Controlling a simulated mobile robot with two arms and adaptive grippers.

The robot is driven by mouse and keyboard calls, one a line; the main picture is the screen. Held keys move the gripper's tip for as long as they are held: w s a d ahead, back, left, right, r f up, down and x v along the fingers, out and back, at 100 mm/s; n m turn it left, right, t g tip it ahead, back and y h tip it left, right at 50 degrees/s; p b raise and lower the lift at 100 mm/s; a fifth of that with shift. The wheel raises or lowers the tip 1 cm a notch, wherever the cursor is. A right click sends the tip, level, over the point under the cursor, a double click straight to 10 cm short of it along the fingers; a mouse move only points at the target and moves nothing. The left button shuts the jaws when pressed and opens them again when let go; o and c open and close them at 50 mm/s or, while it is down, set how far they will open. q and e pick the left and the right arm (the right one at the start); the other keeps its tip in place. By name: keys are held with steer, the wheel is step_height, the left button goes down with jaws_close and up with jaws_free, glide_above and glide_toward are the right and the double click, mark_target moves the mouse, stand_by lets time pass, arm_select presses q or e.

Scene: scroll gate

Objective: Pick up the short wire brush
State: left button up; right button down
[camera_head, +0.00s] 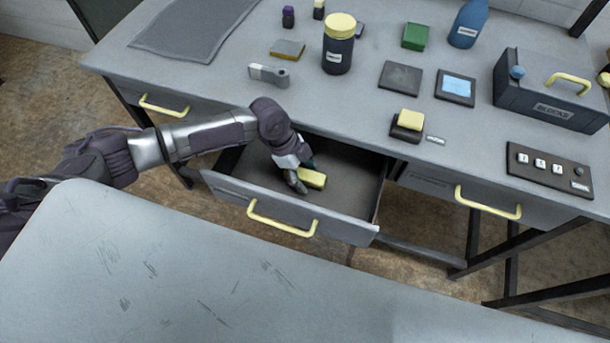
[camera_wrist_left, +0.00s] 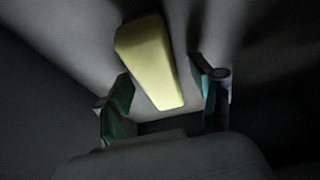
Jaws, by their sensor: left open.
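A yellow block-shaped piece (camera_head: 312,178), perhaps the handle of the short wire brush, lies in the open drawer (camera_head: 345,213); no bristles show. My left gripper (camera_head: 298,180) reaches down into the drawer beside it. In the left wrist view the yellow piece (camera_wrist_left: 148,60) lies ahead, with its near end between the two fingers of my open left gripper (camera_wrist_left: 168,98). Gaps show on both sides, so the fingers appear not to touch it. My right gripper is not in view.
The drawer front with a yellow handle (camera_head: 282,218) stands out from the desk (camera_head: 225,83). On the desk are a dark jar with a yellow lid (camera_head: 339,45), a grey toolbox (camera_head: 550,90), a blue bottle (camera_head: 467,24) and a switch panel (camera_head: 549,170). A grey tabletop (camera_head: 160,265) is in front.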

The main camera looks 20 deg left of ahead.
mark_target(311, 175)
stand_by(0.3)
arm_select(q)
jaws_close()
stand_by(0.3)
step_height(311, 175, up, 4)
steer(key=shift+r, duration=0.2)
steer(key=s+d+r+b, duration=0.1)
steer(key=s+d+r, duration=0.2)
steer(key=d+r, duration=0.4)
steer(key=d, duration=0.4)
steer(key=shift+s, duration=0.25)
